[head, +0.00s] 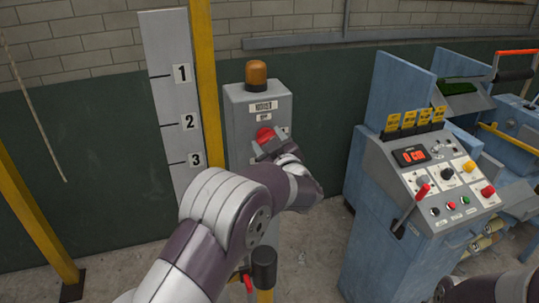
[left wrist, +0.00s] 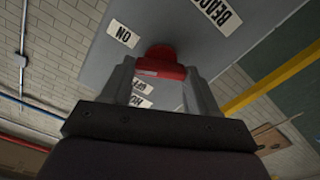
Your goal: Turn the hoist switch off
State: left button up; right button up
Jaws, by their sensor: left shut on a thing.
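In the left wrist view the red switch (left wrist: 161,68) sits between my left gripper's fingers. I cannot tell which position the switch points to. My right gripper is out of view.
An amber beacon (head: 256,75) tops the box. A yellow post (head: 203,80) and a numbered board (head: 167,70) stand left of it. A blue console (head: 380,235) with a red-handled lever (head: 421,192) stands to the right.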

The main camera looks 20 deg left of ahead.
pick_arm(q)
jog(key=n+b, duration=0.6)
jog(key=b, duration=0.1)
jog(key=n+b, duration=0.3)
jog(key=b, duration=0.1)
jog(key=shift+a+f, duration=0.1)
jog(key=shift+f, duration=0.25)
jog(key=shift+n+b, duration=1.75)
jog(key=shift+n, duration=0.05)
jog(key=o, duration=1.1)
jog(key=shift+s, duration=0.15)
jog(key=shift+c, duration=0.2)
jog(key=shift+s+r, duration=0.1)
jog(key=shift+r, duration=0.1)
